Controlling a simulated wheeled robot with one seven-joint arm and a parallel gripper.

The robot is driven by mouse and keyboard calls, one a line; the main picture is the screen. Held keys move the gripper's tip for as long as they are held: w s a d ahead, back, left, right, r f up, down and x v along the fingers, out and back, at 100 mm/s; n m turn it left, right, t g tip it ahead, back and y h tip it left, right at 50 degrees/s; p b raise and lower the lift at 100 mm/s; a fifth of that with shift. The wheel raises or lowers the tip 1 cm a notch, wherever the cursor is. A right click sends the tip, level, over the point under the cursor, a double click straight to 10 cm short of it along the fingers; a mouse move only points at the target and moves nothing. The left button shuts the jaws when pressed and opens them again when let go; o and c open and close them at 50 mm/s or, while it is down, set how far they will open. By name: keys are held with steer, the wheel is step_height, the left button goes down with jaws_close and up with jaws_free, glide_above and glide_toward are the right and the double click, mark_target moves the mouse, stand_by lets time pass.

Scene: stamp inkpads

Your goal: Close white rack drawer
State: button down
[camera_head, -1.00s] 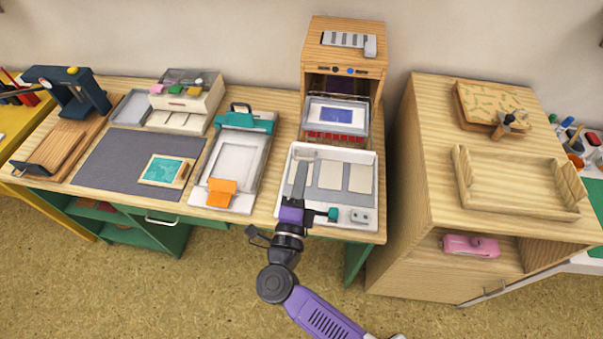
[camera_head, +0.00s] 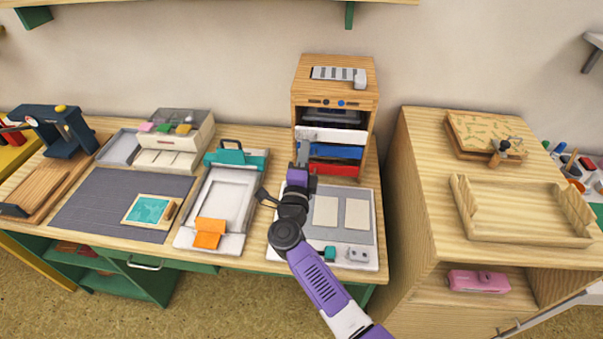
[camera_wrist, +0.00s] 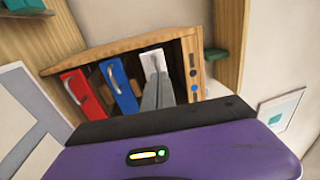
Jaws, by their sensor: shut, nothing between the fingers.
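The wooden rack (camera_head: 300,90) stands at the back of the bench. Its white drawer (camera_head: 340,134) is the top one, above the blue drawer (camera_head: 340,151) and the red drawer (camera_head: 335,168). The white front stands at or slightly ahead of the others; I cannot tell if it is fully flush. My gripper (camera_head: 304,145) is shut and empty, its fingertips at the left part of the white front. In the wrist view, the fingers (camera_wrist: 158,92) reach the white front (camera_wrist: 150,60); contact is hard to confirm. The fingers hide part of it.
A white tray (camera_head: 368,255) with pale pads lies in front of the rack, under my arm. A teal-clamped press board (camera_head: 232,200) stands to the left. A wooden cabinet (camera_head: 420,220) stands close on the right.

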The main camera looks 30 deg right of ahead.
steer(key=x, duration=0.3)
steer(key=shift+f+b, duration=0.3)
steer(key=shift+b, duration=0.1)
steer(key=shift+w+d+r, duration=0.1)
steer(key=shift+w+r, duration=0.1)
steer(key=shift+r, duration=0.05)
steer(key=shift+d+r, duration=0.1)
